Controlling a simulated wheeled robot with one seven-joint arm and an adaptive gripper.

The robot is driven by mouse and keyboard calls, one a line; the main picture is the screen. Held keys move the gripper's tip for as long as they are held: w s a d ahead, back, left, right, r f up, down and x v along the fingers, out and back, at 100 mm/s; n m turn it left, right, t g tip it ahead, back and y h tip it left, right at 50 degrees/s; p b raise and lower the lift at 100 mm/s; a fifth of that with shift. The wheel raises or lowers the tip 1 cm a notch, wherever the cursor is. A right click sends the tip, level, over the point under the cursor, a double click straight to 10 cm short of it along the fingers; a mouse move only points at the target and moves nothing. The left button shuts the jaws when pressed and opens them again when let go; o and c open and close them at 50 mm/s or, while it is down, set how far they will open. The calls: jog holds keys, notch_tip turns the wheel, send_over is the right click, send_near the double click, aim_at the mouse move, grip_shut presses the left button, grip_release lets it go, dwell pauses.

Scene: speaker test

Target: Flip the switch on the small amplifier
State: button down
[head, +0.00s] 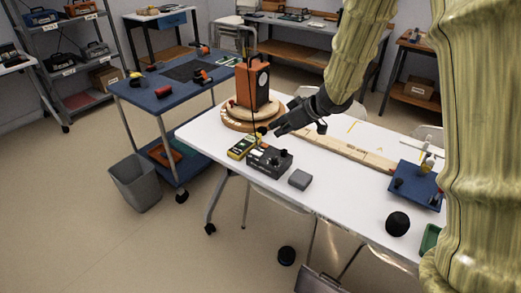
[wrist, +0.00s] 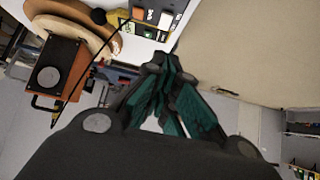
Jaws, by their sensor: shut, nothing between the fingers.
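The small amplifier (head: 268,161) is a dark box with knobs on the white table, close to its front left edge. A yellow device (head: 242,147) lies at its left side. My gripper (head: 272,130) is shut and empty, just behind and above the amplifier in the head view. In the wrist view my gripper (wrist: 158,62) shows its fingers together, pointing toward the table edge. Dark and yellow items at the top of that view are cut off, and I cannot tell the amplifier's switch or its position.
An orange speaker (head: 253,84) stands on a round wooden base (head: 238,121) behind the gripper. A grey box (head: 300,179) lies right of the amplifier. A long wooden board (head: 345,153) lies behind. A blue cart (head: 160,97) stands left; the table's front middle is clear.

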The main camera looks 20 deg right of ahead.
jog(key=shift+r, duration=0.15)
jog(key=b, duration=0.1)
send_over(260, 154)
notch_tip(260, 154, down, 8)
jog(key=shift+s+r, duration=0.1)
jog(key=shift+r, duration=0.1)
notch_tip(260, 154, down, 2)
jog(key=shift+f, duration=0.8)
jog(key=shift+s, duration=0.1)
